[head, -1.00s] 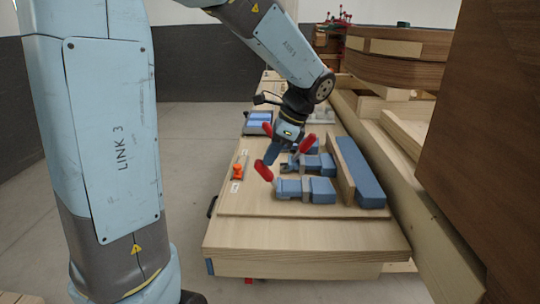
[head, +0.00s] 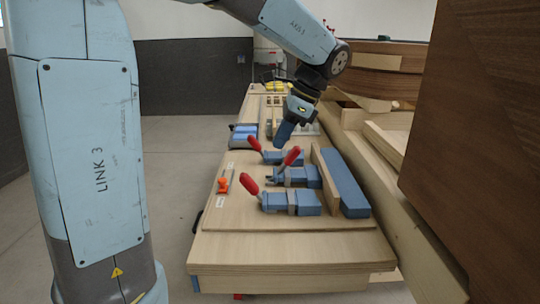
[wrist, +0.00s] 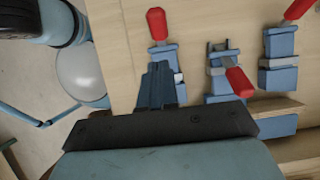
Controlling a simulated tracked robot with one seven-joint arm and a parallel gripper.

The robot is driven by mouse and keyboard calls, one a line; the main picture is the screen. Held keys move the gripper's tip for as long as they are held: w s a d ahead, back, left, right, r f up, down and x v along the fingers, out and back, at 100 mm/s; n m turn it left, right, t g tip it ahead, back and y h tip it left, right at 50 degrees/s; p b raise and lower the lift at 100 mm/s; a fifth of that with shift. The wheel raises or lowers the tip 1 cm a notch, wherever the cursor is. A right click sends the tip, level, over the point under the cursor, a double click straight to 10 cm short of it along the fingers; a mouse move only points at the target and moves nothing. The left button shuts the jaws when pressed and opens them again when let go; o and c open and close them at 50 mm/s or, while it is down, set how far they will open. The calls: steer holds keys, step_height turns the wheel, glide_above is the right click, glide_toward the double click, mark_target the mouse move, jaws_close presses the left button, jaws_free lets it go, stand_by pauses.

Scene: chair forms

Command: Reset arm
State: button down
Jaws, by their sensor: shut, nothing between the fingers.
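My gripper (head: 284,133) hangs from my arm over the far part of the wooden bench, above and behind the clamps. Its blue fingers are together with nothing between them. In the wrist view the shut fingers (wrist: 160,84) point at the bench top beside a red-handled clamp (wrist: 164,55). I cannot tell the exact gap between the fingers and the bench. Several blue clamps with red handles sit on the bench, including the nearest clamp (head: 291,202) and a middle clamp (head: 298,176).
A long blue block (head: 346,185) lies beside a wooden strip along the bench's right side. An orange item (head: 223,184) lies at the left edge. Stacked wooden parts (head: 385,75) and a large dark brown panel (head: 470,130) stand close on the right. Floor at left is clear.

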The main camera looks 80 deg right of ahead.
steer(key=shift+v, duration=1.5)
